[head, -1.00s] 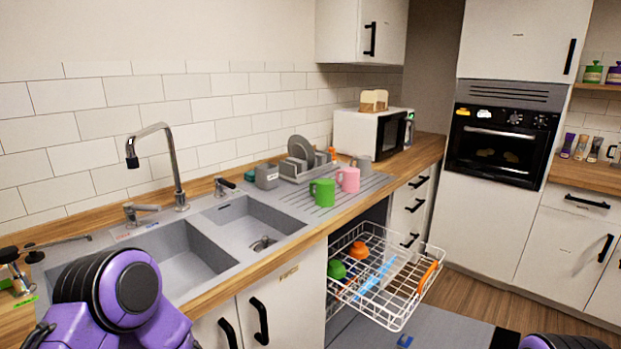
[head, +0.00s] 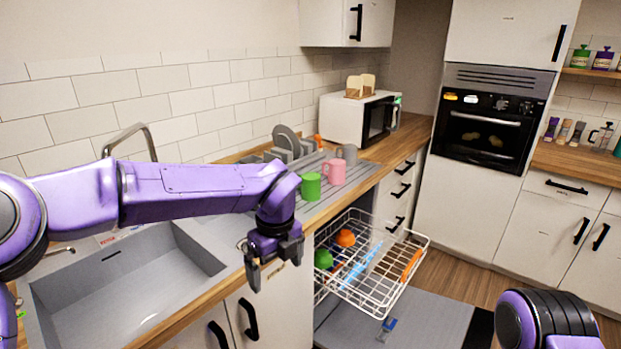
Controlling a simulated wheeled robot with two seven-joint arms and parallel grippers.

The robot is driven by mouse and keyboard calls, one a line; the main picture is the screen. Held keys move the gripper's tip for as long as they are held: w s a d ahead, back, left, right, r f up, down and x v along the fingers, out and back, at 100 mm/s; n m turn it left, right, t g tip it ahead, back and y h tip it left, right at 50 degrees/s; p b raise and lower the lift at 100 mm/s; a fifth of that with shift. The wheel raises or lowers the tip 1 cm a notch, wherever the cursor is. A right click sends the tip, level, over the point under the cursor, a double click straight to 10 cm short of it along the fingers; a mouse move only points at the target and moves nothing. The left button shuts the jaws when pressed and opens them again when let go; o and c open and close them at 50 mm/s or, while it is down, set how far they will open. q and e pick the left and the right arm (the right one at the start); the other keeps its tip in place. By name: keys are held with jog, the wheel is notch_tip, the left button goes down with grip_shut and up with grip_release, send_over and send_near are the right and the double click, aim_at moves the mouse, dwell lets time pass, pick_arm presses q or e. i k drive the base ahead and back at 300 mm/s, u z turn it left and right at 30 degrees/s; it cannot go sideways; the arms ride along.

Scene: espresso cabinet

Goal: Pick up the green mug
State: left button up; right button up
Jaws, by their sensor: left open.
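The green mug (head: 310,187) stands upright on the grey draining area of the sink (head: 352,186), beside a pink mug (head: 333,172). My left arm reaches in from the left across the sink. My left gripper (head: 274,276) points down, open and empty, in front of the counter edge. It is nearer and lower in the picture than the green mug, and apart from it. The mug's left edge is close to my arm in the picture. Of my right arm, only a purple and black part shows at the lower right; its gripper is out of view.
A grey mug (head: 347,154) and a dish rack with plates (head: 287,140) stand behind the mugs. The open dishwasher's white wire rack (head: 383,290) juts out below the counter, holding green and orange items. A microwave (head: 348,118) stands farther back.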

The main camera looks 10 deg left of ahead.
aim_at(310, 189)
jog(key=i, duration=1.8)
